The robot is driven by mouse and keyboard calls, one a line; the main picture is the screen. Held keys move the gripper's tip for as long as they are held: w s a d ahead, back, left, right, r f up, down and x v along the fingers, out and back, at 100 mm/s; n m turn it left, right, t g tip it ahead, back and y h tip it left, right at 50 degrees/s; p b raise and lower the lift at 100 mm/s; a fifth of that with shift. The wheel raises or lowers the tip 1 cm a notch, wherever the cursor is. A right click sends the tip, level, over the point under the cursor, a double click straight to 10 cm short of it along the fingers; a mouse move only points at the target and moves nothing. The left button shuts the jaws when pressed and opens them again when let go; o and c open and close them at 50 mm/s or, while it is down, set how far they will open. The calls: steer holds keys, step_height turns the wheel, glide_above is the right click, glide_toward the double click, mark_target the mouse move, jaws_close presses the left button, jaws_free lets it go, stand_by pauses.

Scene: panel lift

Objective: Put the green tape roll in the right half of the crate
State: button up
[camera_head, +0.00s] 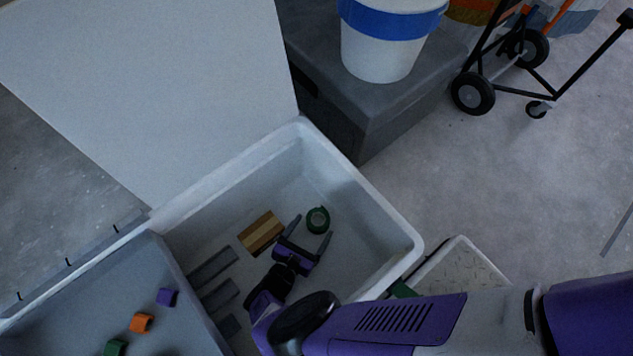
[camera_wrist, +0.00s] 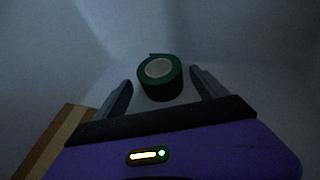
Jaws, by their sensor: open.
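The green tape roll (camera_head: 318,220) lies flat on the floor of a pale bin (camera_head: 390,222), near its back right part. My gripper (camera_head: 312,229) is inside this bin, open, with one finger on each side of the roll. In the wrist view the roll (camera_wrist: 161,91) sits centred at the fingertips of my gripper (camera_wrist: 160,77), with a gap on both sides. I cannot tell which container is the crate. A pale tray with a patterned floor (camera_head: 462,268) shows at the lower right, mostly hidden by my arm.
A striped wooden block (camera_head: 261,232) lies left of my gripper, and dark grey bars (camera_head: 213,265) lie further left. A raised white panel (camera_head: 150,80) stands behind. A white bucket (camera_head: 380,50) stands on a dark box (camera_head: 400,115).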

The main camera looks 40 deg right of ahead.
mark_target(312, 229)
steer(key=shift+v, duration=1.65)
